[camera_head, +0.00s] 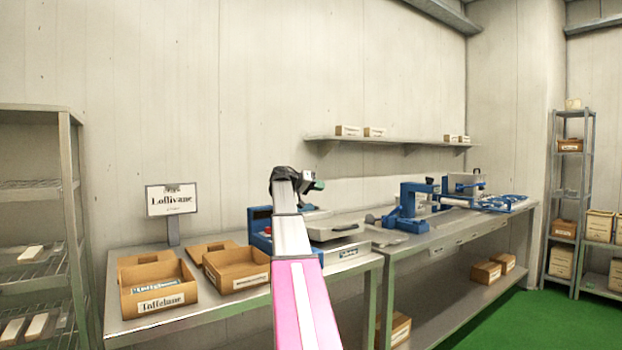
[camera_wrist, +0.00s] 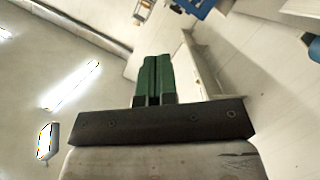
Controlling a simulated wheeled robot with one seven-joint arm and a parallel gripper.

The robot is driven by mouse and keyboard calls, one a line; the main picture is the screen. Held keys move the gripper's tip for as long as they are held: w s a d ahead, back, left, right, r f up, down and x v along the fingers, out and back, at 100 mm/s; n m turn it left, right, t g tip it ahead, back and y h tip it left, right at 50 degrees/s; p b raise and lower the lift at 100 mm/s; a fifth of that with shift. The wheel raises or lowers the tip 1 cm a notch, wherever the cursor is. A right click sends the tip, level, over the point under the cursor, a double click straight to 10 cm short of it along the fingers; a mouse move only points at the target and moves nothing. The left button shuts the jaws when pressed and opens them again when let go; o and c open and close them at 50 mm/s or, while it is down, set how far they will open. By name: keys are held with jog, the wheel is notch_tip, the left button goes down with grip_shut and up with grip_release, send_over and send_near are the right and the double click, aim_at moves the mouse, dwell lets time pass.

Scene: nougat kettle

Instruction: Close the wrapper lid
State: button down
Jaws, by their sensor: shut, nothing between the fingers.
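A blue machine (camera_head: 259,222) with a flat grey plate or lid (camera_head: 336,231) stands on the near bench. My arm hides its middle, so I cannot tell how far its lid is open. Further right are a blue press-like machine (camera_head: 408,208) and another blue machine (camera_head: 505,203) with an upright grey panel (camera_head: 465,183). No label I can read names the wrapper. My gripper (camera_head: 319,184) is raised in front of the wall, above the grey plate in the picture. In the wrist view its green fingers (camera_wrist: 156,68) are together and empty.
Open cardboard boxes (camera_head: 159,293) and a sign (camera_head: 171,200) are on the bench's left. A wall shelf (camera_head: 390,143) with small boxes hangs behind. Racks stand left (camera_head: 38,185) and far right (camera_head: 557,190). The green floor (camera_head: 540,322) at the right front is clear.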

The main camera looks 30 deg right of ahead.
jog(key=s+f+m+t, duration=0.1)
jog(key=s+f+m, duration=0.1)
jog(key=s+f, duration=0.2)
jog(key=s+f+m, duration=0.1)
jog(key=s+f, duration=0.2)
jog(key=f, duration=0.5)
jog(key=shift+s+d+f+m+t+y, duration=0.15)
jog(key=shift+s+d+m+t+y, duration=0.15)
jog(key=shift+s+d+m+t, duration=0.1)
jog(key=shift+a, duration=0.1)
jog(key=s+a+r, duration=0.1)
jog(key=a+r, duration=0.5)
jog(key=a, duration=0.5)
jog(key=shift+s+r, duration=0.25)
jog(key=shift+s, duration=0.15)
jog(key=shift+a, duration=0.1)
